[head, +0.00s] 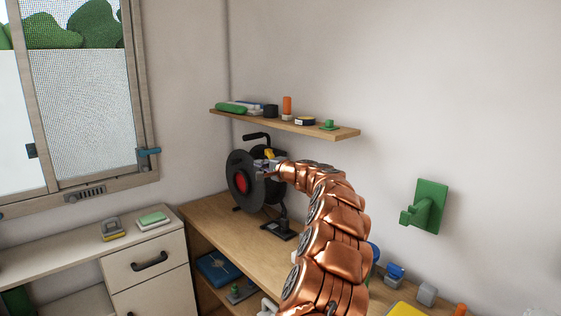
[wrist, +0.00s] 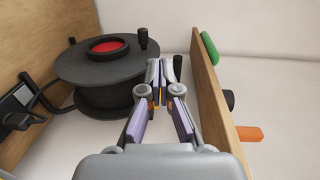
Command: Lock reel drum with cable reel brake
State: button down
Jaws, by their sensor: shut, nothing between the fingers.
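The cable reel (head: 240,180) stands on the wooden bench against the wall, a black drum with a red centre and a black handle on top. In the wrist view the reel drum (wrist: 105,95) fills the left, with a black knob (wrist: 149,48) on its disc's rim. My gripper (head: 262,167) is at the drum's upper right side in the head view. In the wrist view my gripper (wrist: 161,67) is shut and empty beside the disc; contact cannot be told. A small yellow part (head: 269,153) shows by the gripper; whether it is the brake is unclear.
A wall shelf (head: 345,133) with small items is close above my gripper; its board (wrist: 208,95) stands at the right in the wrist view. A black stand (head: 280,230) is on the bench (head: 215,212). A green wall bracket (head: 428,207) is at right.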

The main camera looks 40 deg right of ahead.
aim_at(270, 154)
jog(key=s+d+f+m+h, duration=0.1)
jog(key=s+d+m+h, duration=0.15)
jog(key=d, duration=0.55)
jog(key=s+d+f+m+h, duration=0.1)
jog(key=s+d+h, duration=0.2)
jog(key=d, duration=0.4)
jog(key=p+x, duration=0.7)
jog(key=x, duration=0.2)
jog(key=shift+w, duration=0.2)
jog(key=shift+d+p, duration=0.1)
jog(key=shift+p, duration=0.35)
jog(key=shift+y, duration=0.25)
jog(key=shift+w+a+b, duration=0.2)
jog(key=shift+w+a, duration=0.35)
jog(key=shift+a, duration=0.35)
jog(key=shift+w+a+b, duration=0.15)
jog(key=shift+w+a, duration=0.4)
jog(key=shift+a, duration=0.35)
